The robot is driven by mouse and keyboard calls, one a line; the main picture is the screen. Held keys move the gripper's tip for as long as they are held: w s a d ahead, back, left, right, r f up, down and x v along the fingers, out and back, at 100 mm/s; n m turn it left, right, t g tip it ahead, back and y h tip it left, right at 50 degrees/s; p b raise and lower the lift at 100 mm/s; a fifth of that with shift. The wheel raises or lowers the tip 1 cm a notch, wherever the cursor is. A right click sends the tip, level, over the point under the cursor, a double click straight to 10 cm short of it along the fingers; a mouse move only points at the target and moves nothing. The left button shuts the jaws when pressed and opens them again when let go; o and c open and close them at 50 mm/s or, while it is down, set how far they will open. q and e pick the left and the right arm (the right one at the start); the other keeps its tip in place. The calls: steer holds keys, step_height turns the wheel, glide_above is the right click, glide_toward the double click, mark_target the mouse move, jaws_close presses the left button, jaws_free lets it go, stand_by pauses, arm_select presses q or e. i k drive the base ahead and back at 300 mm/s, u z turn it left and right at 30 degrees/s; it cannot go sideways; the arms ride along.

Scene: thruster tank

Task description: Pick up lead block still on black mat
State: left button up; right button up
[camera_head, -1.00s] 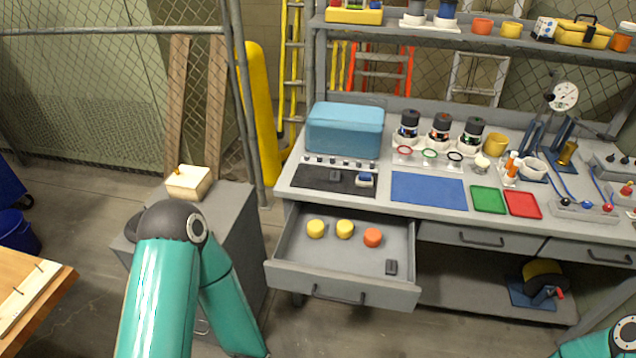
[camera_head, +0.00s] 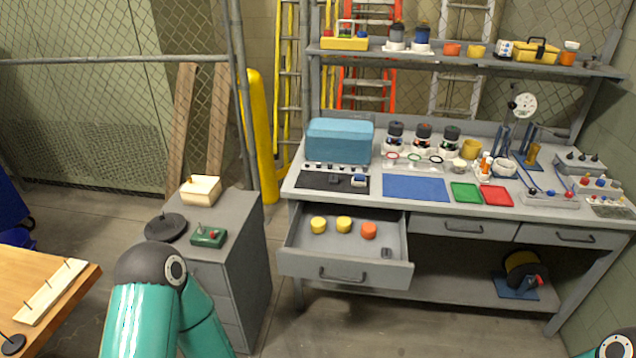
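A small dark grey block (camera_head: 334,179), which looks like the lead block, lies on the black mat (camera_head: 312,181) at the left end of the workbench, in front of the blue case. A small blue-and-white item (camera_head: 360,181) sits at the mat's right end. Another dark block (camera_head: 387,253) lies in the open drawer (camera_head: 345,272), at its right front. My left arm shows only as a teal link with a dark joint at the lower left; its gripper is out of view. Only a bit of my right arm shows at the lower right corner; its gripper is out of view.
The open drawer juts out below the mat and holds two yellow pieces (camera_head: 318,225) and an orange one (camera_head: 369,231). A blue case (camera_head: 339,141) stands behind the mat. A grey cabinet (camera_head: 240,232) stands left of the bench. A blue mat (camera_head: 415,188) lies to the right.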

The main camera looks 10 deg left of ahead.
mark_target(333, 178)
steer(key=u, duration=0.5)
steer(key=i, duration=1.05)
